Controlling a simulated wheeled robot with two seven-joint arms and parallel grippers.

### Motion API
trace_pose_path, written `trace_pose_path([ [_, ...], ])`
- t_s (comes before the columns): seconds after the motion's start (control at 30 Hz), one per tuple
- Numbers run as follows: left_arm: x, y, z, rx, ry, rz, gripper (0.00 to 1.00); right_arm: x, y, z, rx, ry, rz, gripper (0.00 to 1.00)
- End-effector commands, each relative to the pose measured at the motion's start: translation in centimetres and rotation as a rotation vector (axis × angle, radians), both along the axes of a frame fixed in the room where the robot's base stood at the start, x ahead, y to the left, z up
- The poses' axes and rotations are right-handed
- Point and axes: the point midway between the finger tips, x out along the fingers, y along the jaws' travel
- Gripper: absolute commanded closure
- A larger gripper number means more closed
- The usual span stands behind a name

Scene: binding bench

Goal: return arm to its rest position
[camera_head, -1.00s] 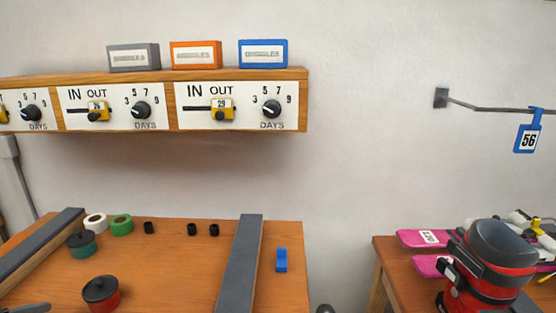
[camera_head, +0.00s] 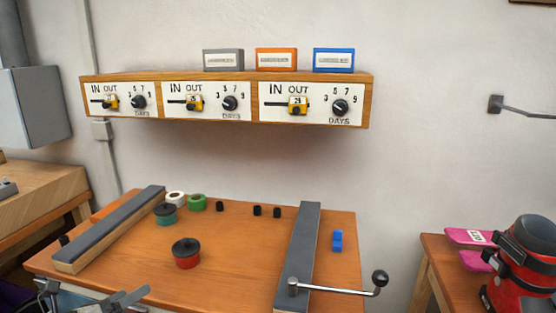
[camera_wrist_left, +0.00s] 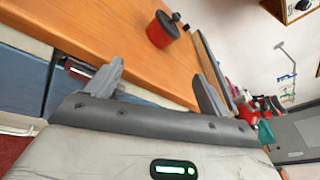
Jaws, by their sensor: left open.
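My left gripper (camera_head: 92,297) shows at the lower left of the head view, in front of the bench's near left corner. Its two fingers are spread apart with nothing between them. In the left wrist view the open fingers (camera_wrist_left: 160,76) point toward the wooden bench (camera_wrist_left: 105,30), apart from the red pot with the black lid (camera_wrist_left: 162,30). That pot (camera_head: 186,254) also stands upright on the bench (camera_head: 225,275) in the head view. My right gripper is not in view.
A grey-topped bar (camera_head: 300,250) and a crank handle (camera_head: 345,288) are at the bench's right. Another bar (camera_head: 110,228) lies left. A shelf with dials (camera_head: 225,100) hangs above. A side table with a red-black device (camera_head: 525,270) stands right. The bench middle is mostly clear.

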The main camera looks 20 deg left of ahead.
Motion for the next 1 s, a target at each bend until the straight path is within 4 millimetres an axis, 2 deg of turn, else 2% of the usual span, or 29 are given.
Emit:
trace_pose_path([
  [0.17, 0.7, -2.9, -1.2, -0.404, -0.037, 0.283, 0.19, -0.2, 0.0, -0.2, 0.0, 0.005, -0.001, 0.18],
  [0.27, 0.2, -5.6, -2.8, -0.729, -0.033, 0.505, 0.19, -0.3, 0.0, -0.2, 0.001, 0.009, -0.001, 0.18],
  [0.4, -1.7, -11.1, -5.6, -1.178, 0.033, 0.825, 0.19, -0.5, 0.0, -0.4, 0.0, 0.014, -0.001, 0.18],
  [0.5, -3.4, -15.2, -6.9, -1.407, 0.106, 1.015, 0.19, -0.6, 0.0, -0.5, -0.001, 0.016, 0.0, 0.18],
  [0.7, -6.3, -21.7, -7.6, -1.664, 0.249, 1.282, 0.19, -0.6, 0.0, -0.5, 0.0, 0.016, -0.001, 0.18],
  [1.0, -10.1, -28.8, -6.7, -1.839, 0.447, 1.559, 0.19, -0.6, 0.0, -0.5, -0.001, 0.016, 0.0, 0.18],
])
